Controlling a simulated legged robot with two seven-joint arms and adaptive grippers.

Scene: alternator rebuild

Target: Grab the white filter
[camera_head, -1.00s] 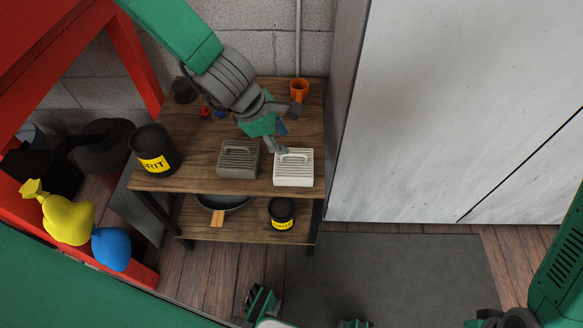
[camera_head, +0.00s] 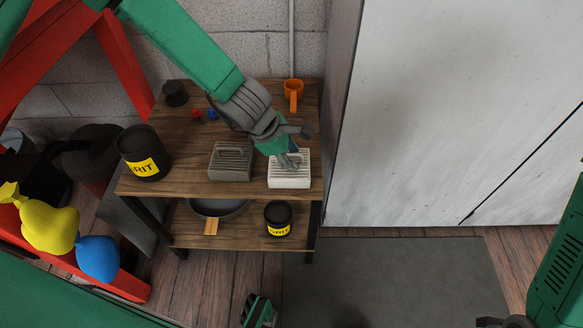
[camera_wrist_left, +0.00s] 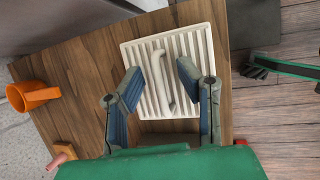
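The white filter (camera_head: 290,181) is a square ribbed block with a raised handle, lying at the right front of the wooden shelf's top. In the left wrist view the white filter (camera_wrist_left: 200,50) shows its slats and the curved handle. My left gripper (camera_head: 290,161) is over the filter's back part. In the left wrist view my left gripper (camera_wrist_left: 158,80) is open, with one finger on each side of the handle and a gap between; whether they touch the slats I cannot tell.
A grey filter (camera_head: 231,161) lies left of the white one. A black grit can (camera_head: 143,153) stands further left, and an orange mug (camera_head: 293,92) at the back. The lower shelf holds a pan (camera_head: 217,207) and another can (camera_head: 278,219). A pale cabinet (camera_head: 450,110) stands at right.

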